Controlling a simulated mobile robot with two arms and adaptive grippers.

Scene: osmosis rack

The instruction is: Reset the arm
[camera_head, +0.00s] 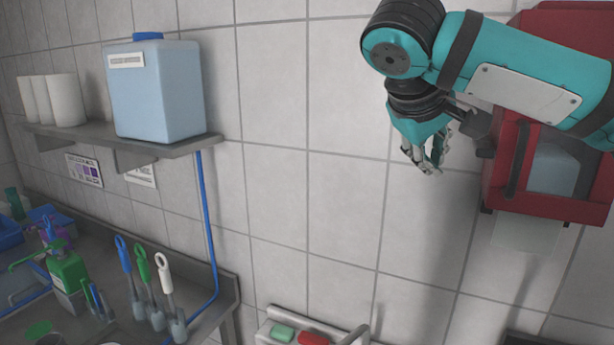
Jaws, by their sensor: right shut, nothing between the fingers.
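My right arm comes in from the upper right, teal with black joints. My right gripper (428,165) hangs from it with its fingertips pointing down. It is shut and empty, in front of the tiled wall and just left of the red wall box (499,190). The arm covers part of the box. My left gripper is not in view.
A shelf (176,148) on the left holds a blue canister (157,92) and white cylinders (63,100). Below are a counter with several brushes (165,275) and a green bottle (69,275). A small rack (268,330) holds green and red items. The middle wall is clear.

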